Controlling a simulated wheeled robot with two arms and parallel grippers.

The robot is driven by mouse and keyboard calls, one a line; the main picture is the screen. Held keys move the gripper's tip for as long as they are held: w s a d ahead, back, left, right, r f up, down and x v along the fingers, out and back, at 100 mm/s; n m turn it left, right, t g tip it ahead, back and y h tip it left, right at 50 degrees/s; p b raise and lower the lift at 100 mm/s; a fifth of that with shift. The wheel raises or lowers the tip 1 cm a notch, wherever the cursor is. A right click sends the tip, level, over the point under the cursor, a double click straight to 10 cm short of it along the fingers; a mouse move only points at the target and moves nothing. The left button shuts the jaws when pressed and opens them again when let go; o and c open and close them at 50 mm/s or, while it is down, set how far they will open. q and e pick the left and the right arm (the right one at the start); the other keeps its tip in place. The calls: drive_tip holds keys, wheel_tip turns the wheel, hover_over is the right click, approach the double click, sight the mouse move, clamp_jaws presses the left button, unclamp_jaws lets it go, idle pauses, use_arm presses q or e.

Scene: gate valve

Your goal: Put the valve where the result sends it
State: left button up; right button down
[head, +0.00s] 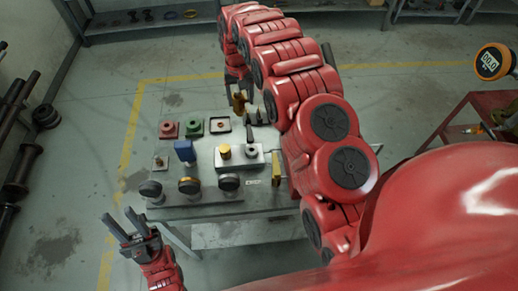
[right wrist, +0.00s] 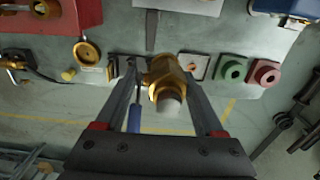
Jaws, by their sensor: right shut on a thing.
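A brass valve (head: 239,104) with a pale end is held over the far part of the grey table (head: 205,158). It also shows in the right wrist view (right wrist: 162,78), between the fingers of my right gripper (right wrist: 165,105), which is shut on it. In the head view my right gripper (head: 238,88) is partly hidden by my arm. A red block (head: 168,129), a green block (head: 193,127) and a dark-rimmed square tray (head: 220,125) stand left of the valve. My left gripper (head: 124,228) is open and empty, off the table's front left corner.
A grey fixture with a yellow knob (head: 225,152) and a blue block (head: 184,150) stand mid-table. Several dark-topped round fittings (head: 150,190) line the front edge. A red cart (head: 476,118) is at the right, below a round orange-black device (head: 490,63).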

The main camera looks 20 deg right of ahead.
sight(241, 112)
drive_tip(key=shift+s+a+f, duration=0.2)
drive_tip(key=shift+s+f, duration=0.1)
drive_tip(key=shift+s, duration=0.25)
drive_tip(key=shift+s+a+f, duration=0.1)
drive_tip(key=shift+s+f, duration=0.05)
drive_tip(key=shift+f, duration=0.1)
drive_tip(key=f+p, duration=0.1)
drive_tip(key=f, duration=0.2)
drive_tip(key=f+p, duration=0.1)
drive_tip(key=f, duration=0.1)
drive_tip(key=shift+w+f+p, duration=0.25)
drive_tip(key=shift+f+p, duration=0.05)
drive_tip(key=shift+f, duration=0.05)
drive_tip(key=shift+s+f, duration=0.1)
drive_tip(key=shift+f, duration=2.1)
